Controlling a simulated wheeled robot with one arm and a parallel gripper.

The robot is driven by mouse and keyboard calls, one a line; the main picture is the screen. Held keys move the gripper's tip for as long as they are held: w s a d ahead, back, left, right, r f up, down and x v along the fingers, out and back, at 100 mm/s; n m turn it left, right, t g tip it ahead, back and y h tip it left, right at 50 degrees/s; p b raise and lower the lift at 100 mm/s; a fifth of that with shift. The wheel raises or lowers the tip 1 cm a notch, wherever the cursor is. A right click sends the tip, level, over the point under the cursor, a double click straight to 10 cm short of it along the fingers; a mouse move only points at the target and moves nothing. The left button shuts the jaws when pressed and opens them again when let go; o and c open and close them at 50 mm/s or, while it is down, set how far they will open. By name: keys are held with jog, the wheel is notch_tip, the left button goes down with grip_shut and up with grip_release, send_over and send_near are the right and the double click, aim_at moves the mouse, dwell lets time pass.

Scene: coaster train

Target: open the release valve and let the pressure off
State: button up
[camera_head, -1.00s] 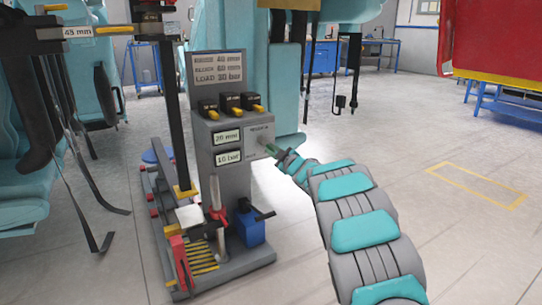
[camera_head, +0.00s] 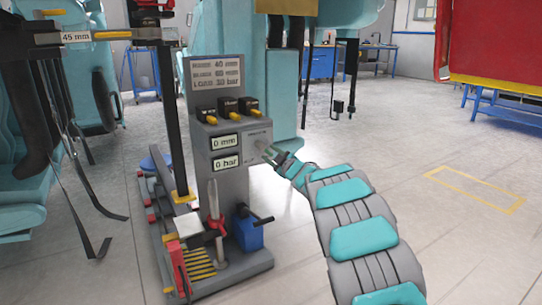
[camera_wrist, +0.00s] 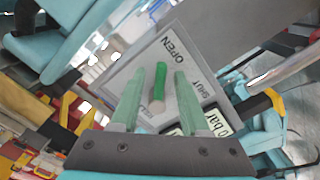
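The release valve's green lever (camera_wrist: 150,86) stands out from a grey plate (camera_wrist: 190,60) marked OPEN and SHUT. My gripper (camera_wrist: 171,72) reaches the plate with its two green fingers apart. In the head view my gripper (camera_head: 270,154) is at the right side of the grey console, largely hiding the lever. The console's upper display (camera_head: 225,141) reads 0 mm and the lower display (camera_head: 227,161) reads 0 bar.
A sign (camera_head: 217,75) tops the console above several black boxes with yellow levers. A blue pump (camera_head: 248,230) and a red-handled jack (camera_head: 216,222) stand at its base. Teal seats (camera_head: 22,165) hang at the left. The floor (camera_head: 430,235) on the right is open.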

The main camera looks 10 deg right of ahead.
jog(key=shift+s, duration=0.1)
jog(key=v, duration=0.7)
jog(key=shift+s, duration=0.25)
jog(key=shift+d+r, duration=0.1)
jog(key=shift+d, duration=0.05)
jog(key=s+d+r+m+g+h+p, duration=0.3)
jog(key=s+d+r+m+h, duration=0.1)
jog(key=s+d+m+h, duration=0.3)
jog(key=s+d+f+m+g+h+p, duration=0.2)
jog(key=s+m+g+h, duration=0.15)
jog(key=s, duration=0.95)
jog(key=s+a+f+g+y+p, duration=0.1)
jog(key=s+a+g, duration=0.3)
jog(key=s, duration=1)
jog(key=s+a+f+m+g+y+p, duration=0.1)
jog(key=s+a+g, duration=0.3)
jog(key=s, duration=1)
jog(key=s+a+f+m+g+y+p, duration=0.1)
jog(key=s+a+f+g+y, duration=0.1)
jog(key=s+a, duration=0.6)
jog(key=s+g+y, duration=0.1)
jog(key=s+g, duration=0.1)
jog(key=s, duration=0.4)
jog(key=shift+s+a+f, duration=0.2)
jog(key=shift+s+a, duration=0.1)
jog(key=shift+a, duration=0.05)
jog(key=shift+g, duration=0.25)
